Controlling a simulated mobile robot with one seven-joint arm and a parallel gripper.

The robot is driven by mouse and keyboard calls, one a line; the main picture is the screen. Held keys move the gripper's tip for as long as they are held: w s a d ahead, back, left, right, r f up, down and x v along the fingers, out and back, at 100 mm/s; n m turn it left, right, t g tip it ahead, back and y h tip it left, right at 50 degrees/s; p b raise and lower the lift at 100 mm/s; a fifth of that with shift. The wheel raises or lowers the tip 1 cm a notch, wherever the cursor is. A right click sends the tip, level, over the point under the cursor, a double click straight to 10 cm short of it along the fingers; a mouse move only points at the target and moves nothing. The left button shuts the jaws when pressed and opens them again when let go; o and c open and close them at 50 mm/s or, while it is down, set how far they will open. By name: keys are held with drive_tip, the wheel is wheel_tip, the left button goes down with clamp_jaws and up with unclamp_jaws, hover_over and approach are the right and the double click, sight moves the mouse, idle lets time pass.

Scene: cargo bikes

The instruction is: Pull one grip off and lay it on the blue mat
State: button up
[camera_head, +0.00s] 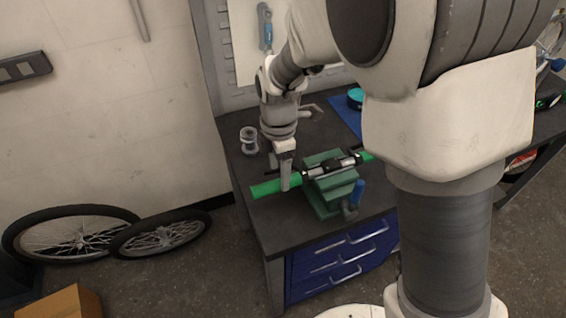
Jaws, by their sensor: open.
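A handlebar (319,171) lies across a green vise or clamp block (328,190) on the dark workbench. A green grip (268,187) sits on its left end. Another green grip (367,156) shows at its right end, partly hidden by my arm. My gripper (286,186) points down at the left grip's inner part, with its fingers around or just in front of it. I cannot tell whether they touch it. The blue mat (343,112) lies at the back of the bench, partly hidden by my arm, with a round teal-topped item (355,96) on it.
The vise has a blue-handled lever (356,193) in front. A clear or metal spool (249,140) stands at the bench's back left. Blue drawers (340,258) are below the bench top. Two wheels (75,232) lean by the wall, with a cardboard box (62,304) before them.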

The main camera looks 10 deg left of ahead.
sight(279, 181)
drive_tip(key=shift+f, duration=1.65)
clamp_jaws()
